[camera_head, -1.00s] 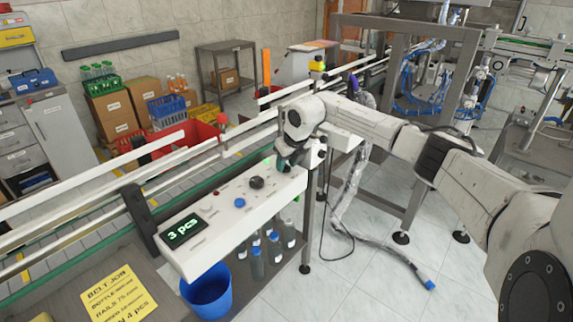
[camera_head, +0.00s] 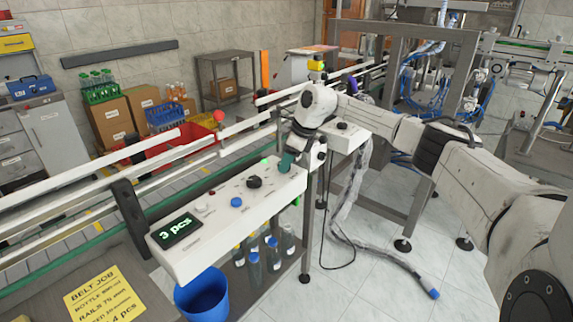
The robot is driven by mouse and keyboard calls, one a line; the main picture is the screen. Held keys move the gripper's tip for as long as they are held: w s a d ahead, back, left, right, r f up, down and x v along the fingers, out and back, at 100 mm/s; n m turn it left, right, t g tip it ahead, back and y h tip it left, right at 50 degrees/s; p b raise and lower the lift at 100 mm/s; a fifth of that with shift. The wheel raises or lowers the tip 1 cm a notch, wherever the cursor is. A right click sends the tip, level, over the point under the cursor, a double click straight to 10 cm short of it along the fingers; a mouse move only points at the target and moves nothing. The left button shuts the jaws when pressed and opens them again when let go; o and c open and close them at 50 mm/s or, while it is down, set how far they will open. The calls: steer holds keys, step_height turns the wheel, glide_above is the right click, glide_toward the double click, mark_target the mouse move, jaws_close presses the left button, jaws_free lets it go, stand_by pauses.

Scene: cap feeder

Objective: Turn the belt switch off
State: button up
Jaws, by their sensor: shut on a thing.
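The white control panel (camera_head: 215,235) carries a green-lit display (camera_head: 178,232) reading "3 pcs", a blue button (camera_head: 236,202), a black knob (camera_head: 255,183) and small red and green buttons. My gripper (camera_head: 286,167) points down onto the panel's far right end, beyond the black knob. Its teal fingers are shut on a small part there, which appears to be the belt switch. The fingers hide that part, so its position cannot be read.
The conveyor rails (camera_head: 90,180) run behind the panel. A blue bucket (camera_head: 203,294) and several bottles (camera_head: 264,252) stand below it. A yellow job sign (camera_head: 104,297) lies at the front left. The tiled floor to the right has a hose (camera_head: 385,265).

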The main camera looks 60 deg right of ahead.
steer(key=shift+n, duration=0.3)
stand_by(0.4)
steer(key=o, duration=1)
steer(key=b+v, duration=0.1)
steer(key=v, duration=1)
steer(key=shift+d+f, duration=0.1)
steer(key=shift+d, duration=0.05)
